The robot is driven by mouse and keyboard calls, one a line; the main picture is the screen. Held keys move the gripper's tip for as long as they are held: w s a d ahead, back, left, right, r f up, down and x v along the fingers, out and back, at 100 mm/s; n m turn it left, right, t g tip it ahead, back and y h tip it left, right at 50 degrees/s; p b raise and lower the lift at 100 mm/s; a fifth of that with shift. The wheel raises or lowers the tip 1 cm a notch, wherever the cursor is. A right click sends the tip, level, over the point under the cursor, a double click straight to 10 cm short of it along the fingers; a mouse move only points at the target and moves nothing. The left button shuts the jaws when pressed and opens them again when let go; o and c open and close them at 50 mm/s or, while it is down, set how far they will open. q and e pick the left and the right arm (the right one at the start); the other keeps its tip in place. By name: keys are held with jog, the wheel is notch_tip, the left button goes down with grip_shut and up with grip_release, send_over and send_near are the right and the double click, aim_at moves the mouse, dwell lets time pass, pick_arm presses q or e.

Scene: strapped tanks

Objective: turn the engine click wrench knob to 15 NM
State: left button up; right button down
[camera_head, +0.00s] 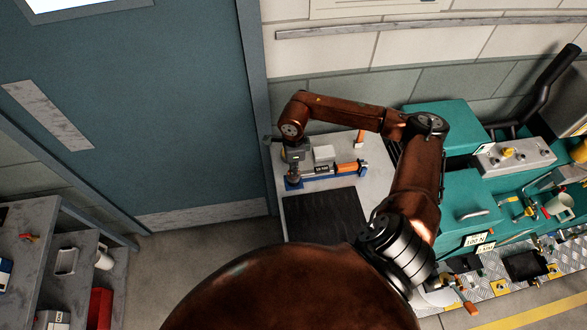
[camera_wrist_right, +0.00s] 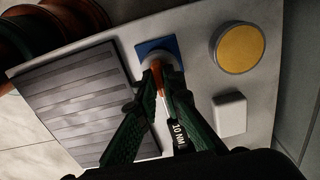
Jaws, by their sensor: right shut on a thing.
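The engine click wrench (camera_head: 345,169) lies on a blue stand (camera_head: 309,181) on a grey worktop in the head view. It has orange parts and a dark label (camera_head: 321,168). The label (camera_wrist_right: 180,135) reads 10 NM in the right wrist view. My right gripper (camera_head: 293,175) reaches down over the wrench's left end. In the wrist view its green fingers (camera_wrist_right: 160,80) are shut on the wrench's knob end (camera_wrist_right: 157,77), where orange and grey show between them. The fingers hide much of the knob. My left gripper is not in view.
A black ribbed mat (camera_head: 322,216) lies in front of the wrench, and a white block (camera_head: 324,153) stands behind it. A yellow-topped round object (camera_wrist_right: 238,47) shows in the wrist view. A teal machine (camera_head: 452,128) stands to the right, a blue door (camera_head: 180,100) to the left.

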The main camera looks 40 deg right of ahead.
jog(key=m+b, duration=0.1)
jog(key=m, duration=0.2)
jog(key=shift+m, duration=0.4)
jog(key=shift+m+b, duration=0.6)
jog(key=shift+m, duration=1.2)
jog(key=c, duration=2)
grip_release()
jog(key=shift+c, duration=0.2)
notch_tip(320, 180, up, 12)
